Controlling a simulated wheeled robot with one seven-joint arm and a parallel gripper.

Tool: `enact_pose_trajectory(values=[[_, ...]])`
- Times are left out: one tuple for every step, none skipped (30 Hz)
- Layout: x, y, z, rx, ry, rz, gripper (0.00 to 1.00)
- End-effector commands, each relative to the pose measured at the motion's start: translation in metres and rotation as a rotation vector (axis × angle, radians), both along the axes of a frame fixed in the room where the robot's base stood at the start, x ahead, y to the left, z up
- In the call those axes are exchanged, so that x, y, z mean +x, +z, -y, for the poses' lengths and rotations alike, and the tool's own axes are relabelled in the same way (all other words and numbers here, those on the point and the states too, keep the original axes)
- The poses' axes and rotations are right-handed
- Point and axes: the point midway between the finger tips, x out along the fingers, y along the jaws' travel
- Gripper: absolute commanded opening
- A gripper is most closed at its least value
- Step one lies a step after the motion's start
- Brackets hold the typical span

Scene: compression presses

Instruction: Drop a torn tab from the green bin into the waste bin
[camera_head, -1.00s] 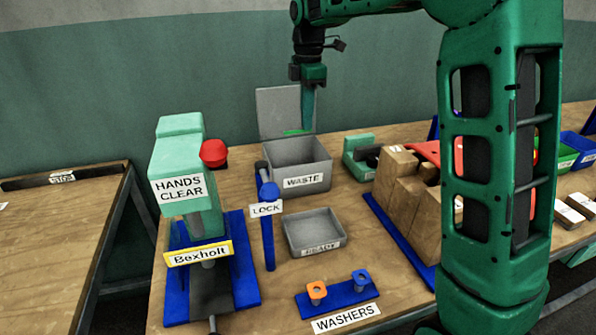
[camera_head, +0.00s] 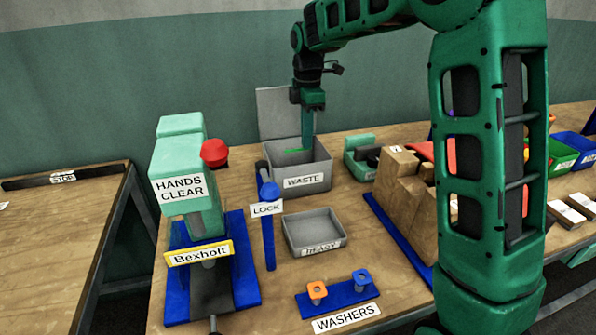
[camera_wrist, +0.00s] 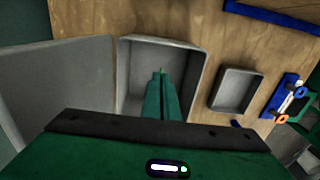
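The grey waste bin (camera_head: 303,182), labelled WASTE, stands open on the bench with its lid tipped back. My gripper (camera_head: 307,147) points down into the mouth of the bin. In the wrist view the tab (camera_wrist: 161,70) shows as a small green bit at the fingertips, over the waste bin (camera_wrist: 128,75). The green bin (camera_head: 562,155) stands at the far right, partly hidden behind my arm; its contents are hard to see.
The press (camera_head: 180,175) and the blue lock post (camera_head: 268,235) stand left of the waste bin. The grey READY tray (camera_head: 313,246) sits in front of it. A pale green fixture (camera_head: 359,160) and wooden blocks (camera_head: 400,200) stand to the right.

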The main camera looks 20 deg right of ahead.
Motion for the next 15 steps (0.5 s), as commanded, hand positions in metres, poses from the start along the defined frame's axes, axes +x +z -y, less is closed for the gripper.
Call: enact_pose_trajectory(values=[[0.0, 0.0, 0.0004, 0.0, 0.0, 0.0, 0.0], [-0.0001, 0.0, 0.0004, 0.0, -0.001, 0.0, 0.08], [-0.0001, 0.0, 0.0006, 0.0, -0.001, 0.0, 0.17], [-0.0001, 0.0, 0.0006, 0.0, -0.001, 0.0, 0.23], [-0.0001, 0.0, 0.0007, 0.0, -0.001, 0.0, 0.23], [-0.0002, 0.0001, 0.0008, 0.0, -0.001, 0.0, 0.23], [-0.0002, 0.0001, 0.0008, 0.0, -0.001, 0.0, 0.23], [-0.0002, 0.0001, 0.0009, 0.0, -0.001, 0.0, 0.23], [-0.0002, 0.0001, 0.0009, 0.0, -0.001, 0.0, 0.23], [-0.0002, 0.0001, 0.0009, 0.0, -0.001, 0.0, 0.23], [-0.0002, 0.0002, 0.001, 0.0, -0.001, 0.0, 0.23], [-0.0002, 0.0005, 0.001, 0.0, -0.001, 0.0, 0.23], [-0.0001, 0.0011, 0.001, 0.0, -0.001, 0.0, 0.23], [-0.0001, 0.0022, 0.0009, 0.0, -0.001, 0.0, 0.23], [0.0, 0.0045, 0.0009, 0.0, -0.001, 0.0, 0.23]])
